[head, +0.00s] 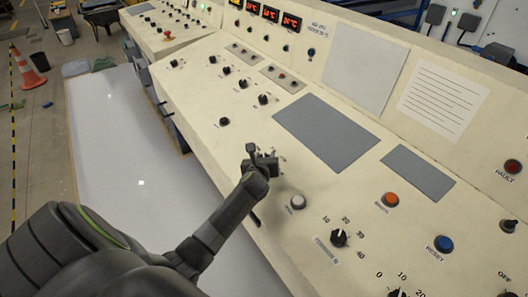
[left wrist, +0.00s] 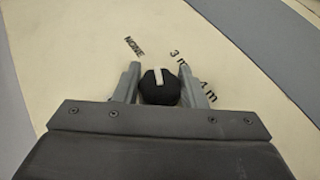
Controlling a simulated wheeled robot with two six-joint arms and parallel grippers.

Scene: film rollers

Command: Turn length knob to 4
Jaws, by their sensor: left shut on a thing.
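The length knob (left wrist: 159,92) is a round black knob with a white pointer, seen in the left wrist view. The pointer points nearly straight up there, between the printed NONE (left wrist: 132,46) on the left and 3 m (left wrist: 179,60) on the right. The 4 m label (left wrist: 208,91) lies farther right, partly behind a finger. My left gripper (left wrist: 160,69) has one finger on each side of the knob and is shut on it. In the head view my left gripper (head: 262,161) is at the sloped panel and hides the knob. My right gripper is not in view.
The cream console (head: 215,105) carries several other black knobs, an orange button (head: 391,200), a blue button (head: 444,244) and a white button (head: 297,202). Grey blank plates (head: 325,132) lie beyond the gripper. An orange cone (head: 27,68) stands on the floor far left.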

